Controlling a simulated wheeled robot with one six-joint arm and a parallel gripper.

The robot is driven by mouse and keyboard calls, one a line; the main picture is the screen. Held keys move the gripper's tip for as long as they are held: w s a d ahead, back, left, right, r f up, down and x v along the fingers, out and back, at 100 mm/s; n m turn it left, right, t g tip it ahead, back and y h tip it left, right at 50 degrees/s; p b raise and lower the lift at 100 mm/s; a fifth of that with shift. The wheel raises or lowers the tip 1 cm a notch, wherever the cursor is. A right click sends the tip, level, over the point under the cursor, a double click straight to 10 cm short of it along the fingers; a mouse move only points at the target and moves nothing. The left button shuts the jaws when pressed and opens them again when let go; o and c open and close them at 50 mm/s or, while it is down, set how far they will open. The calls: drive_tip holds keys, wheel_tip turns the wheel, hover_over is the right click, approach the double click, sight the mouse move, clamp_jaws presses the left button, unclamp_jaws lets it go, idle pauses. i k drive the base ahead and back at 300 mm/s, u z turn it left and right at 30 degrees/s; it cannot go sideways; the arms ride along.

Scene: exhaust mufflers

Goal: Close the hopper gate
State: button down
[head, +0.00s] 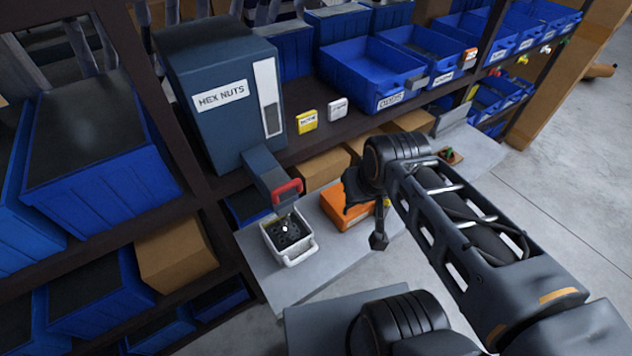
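The hopper (222,95) is a dark blue-grey box labelled HEX NUTS on the shelf. Its chute (262,176) slopes down toward the front. A red gate handle (287,188) sits at the chute's mouth. Small pieces show just below the mouth, above a white bin (293,259) with dark nuts in it; I cannot tell if they are falling. My gripper (378,226) is right of the red handle and apart from it, near an orange box. It points downward. Its fingers are partly hidden by my wrist, so its opening is unclear.
The white bin and an orange box (345,207) stand on a light grey ledge (275,290). Blue bins (365,75) line the shelf. Yellow (307,122) and white (337,108) small boxes lie right of the hopper. Shelf posts flank the hopper. Grey floor is open at right.

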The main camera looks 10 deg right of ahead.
sight(282, 188)
drive_tip(key=z, duration=0.1)
drive_tip(key=k, duration=1.05)
drive_tip(key=u, duration=1.2)
drive_tip(key=i, duration=0.5)
drive_tip(key=z, duration=0.1)
